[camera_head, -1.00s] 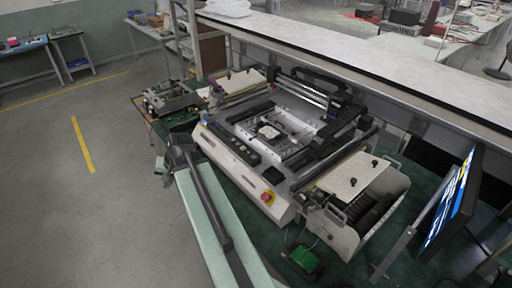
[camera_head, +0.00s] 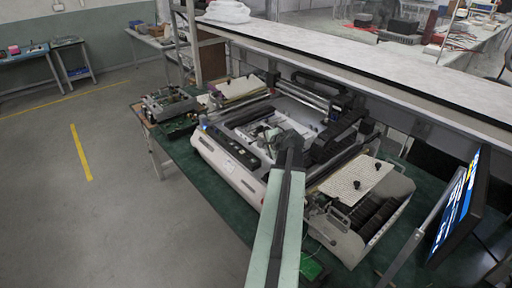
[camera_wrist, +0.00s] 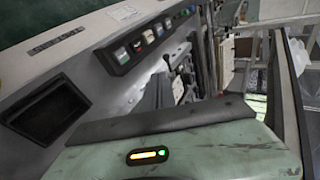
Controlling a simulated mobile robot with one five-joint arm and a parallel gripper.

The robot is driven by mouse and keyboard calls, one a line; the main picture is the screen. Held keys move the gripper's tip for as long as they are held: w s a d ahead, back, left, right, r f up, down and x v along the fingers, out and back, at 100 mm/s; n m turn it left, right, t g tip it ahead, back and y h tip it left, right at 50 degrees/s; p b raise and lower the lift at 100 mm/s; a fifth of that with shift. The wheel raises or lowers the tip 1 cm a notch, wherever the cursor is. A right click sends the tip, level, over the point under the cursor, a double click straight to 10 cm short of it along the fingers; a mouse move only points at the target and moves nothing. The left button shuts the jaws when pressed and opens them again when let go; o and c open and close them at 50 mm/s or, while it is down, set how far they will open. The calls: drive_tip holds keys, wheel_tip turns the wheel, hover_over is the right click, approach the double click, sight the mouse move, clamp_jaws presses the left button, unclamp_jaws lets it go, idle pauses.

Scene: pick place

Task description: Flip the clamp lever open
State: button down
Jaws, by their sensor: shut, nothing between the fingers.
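My gripper (camera_head: 270,135) is over the white work area in the middle of the benchtop machine (camera_head: 225,157). It is shut, with nothing seen between the fingers. The gripper and wrist cover much of the small fixture in the work area, so I cannot make out the clamp lever or its position. I cannot tell whether the gripper touches anything. The machine's front panel with its row of buttons also shows in the wrist view (camera_wrist: 62,42).
The machine stands on a green bench (camera_head: 178,150). A perforated plate (camera_head: 350,178) lies at its right and a circuit-board device (camera_head: 168,103) stands at its left. A monitor (camera_head: 458,205) stands far right. A long pale counter (camera_head: 360,60) runs behind. Open floor lies left.

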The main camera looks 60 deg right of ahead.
sight(255, 141)
drive_tip(key=b+x, duration=0.6)
drive_tip(key=x, duration=0.3)
drive_tip(key=shift+w+d+f, duration=0.15)
drive_tip(key=shift+w+f, duration=0.1)
drive_tip(key=shift+f, duration=0.1)
drive_tip(key=shift+w, duration=0.2)
